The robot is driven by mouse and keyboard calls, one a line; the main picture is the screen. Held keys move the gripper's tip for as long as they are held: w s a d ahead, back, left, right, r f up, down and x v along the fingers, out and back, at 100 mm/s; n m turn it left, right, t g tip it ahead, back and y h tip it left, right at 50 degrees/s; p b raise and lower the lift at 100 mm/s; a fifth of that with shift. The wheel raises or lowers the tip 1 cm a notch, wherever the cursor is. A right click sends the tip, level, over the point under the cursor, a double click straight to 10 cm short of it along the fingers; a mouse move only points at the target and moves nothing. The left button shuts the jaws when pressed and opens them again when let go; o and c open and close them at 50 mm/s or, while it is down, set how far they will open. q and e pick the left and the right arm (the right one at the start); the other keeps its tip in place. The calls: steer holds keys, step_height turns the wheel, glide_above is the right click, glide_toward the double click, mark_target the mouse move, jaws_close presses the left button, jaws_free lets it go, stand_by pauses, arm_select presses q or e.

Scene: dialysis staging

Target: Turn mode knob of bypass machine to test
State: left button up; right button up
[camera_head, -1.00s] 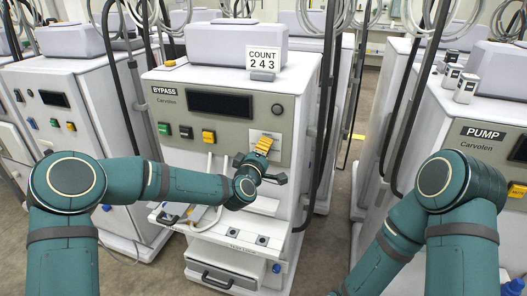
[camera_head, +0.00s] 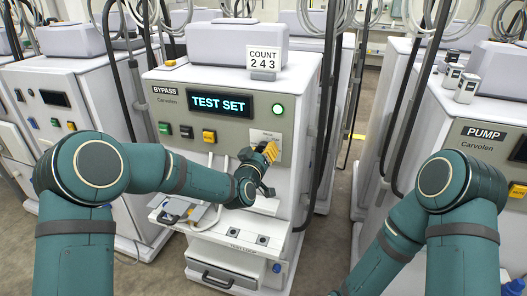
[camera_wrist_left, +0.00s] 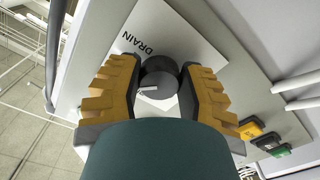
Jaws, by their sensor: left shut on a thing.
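The bypass machine (camera_head: 165,110) stands in the middle of the head view, labelled BYPASS. Its display (camera_head: 220,103) is lit and reads TEST SET, and a round lamp (camera_head: 278,110) beside it glows green. In the left wrist view, the dark round mode knob (camera_wrist_left: 158,78) sits on a white plate (camera_wrist_left: 200,40) where the word DRAIN shows; other labels are hidden. The yellow fingers of my left gripper (camera_wrist_left: 158,88) are shut on the knob from both sides. In the head view my left gripper (camera_head: 268,152) covers the knob. My right gripper is out of view.
Green, dark and yellow buttons (camera_head: 209,136) line the panel left of my gripper. A small shelf (camera_head: 180,212) with items juts out below. A COUNT 243 sign (camera_head: 263,58) stands on top. The PUMP machine (camera_head: 485,150) is at the right.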

arm_select(q)
steer(key=shift+w+r+m, duration=0.1)
steer(key=shift+r+m, duration=0.05)
steer(key=shift+m, duration=0.25)
steer(key=o, duration=1.2)
steer(key=v, duration=1.2)
